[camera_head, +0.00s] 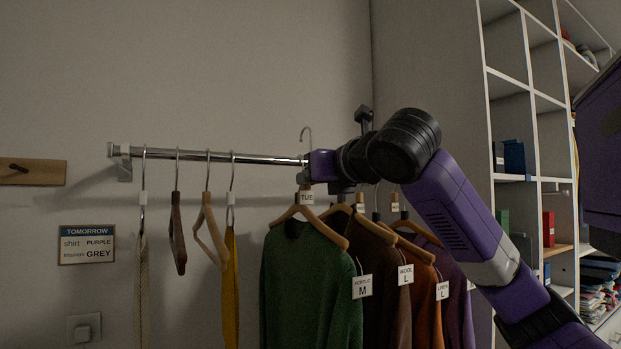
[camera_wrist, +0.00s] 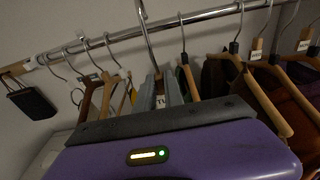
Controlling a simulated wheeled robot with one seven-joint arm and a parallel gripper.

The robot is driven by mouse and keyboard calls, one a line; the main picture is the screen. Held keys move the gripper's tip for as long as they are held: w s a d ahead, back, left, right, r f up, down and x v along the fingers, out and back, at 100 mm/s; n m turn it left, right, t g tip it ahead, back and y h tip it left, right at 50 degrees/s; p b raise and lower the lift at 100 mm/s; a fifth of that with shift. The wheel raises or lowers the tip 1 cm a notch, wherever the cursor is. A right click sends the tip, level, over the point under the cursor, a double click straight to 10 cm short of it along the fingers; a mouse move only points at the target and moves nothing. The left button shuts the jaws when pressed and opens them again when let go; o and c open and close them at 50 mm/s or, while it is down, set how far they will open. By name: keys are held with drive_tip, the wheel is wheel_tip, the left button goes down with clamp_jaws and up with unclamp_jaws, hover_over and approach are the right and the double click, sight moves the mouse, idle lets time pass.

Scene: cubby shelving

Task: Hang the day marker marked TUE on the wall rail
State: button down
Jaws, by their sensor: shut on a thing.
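The tag also shows, partly hidden, in the wrist view (camera_wrist: 160,101). Whether the hook touches the rail cannot be told.
Several hangers hang on the rail to the left, one with yellow trousers (camera_head: 230,290). Brown, orange and purple (camera_head: 458,285) sweaters hang close on the right. A TOMORROW sign (camera_head: 86,245) reads shirt PURPLE, trousers GREY. White cubby shelving (camera_head: 490,110) stands at right.

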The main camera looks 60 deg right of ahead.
drive_tip(key=f+p+x, duration=0.1)
drive_tip(key=p+x, duration=0.5)
drive_tip(key=x, duration=1)
idle(1.1)
drive_tip(key=shift+f, duration=0.1)
drive_tip(key=c, duration=1.4)
unclamp_jaws()
drive_tip(key=shift+o, duration=0.2)
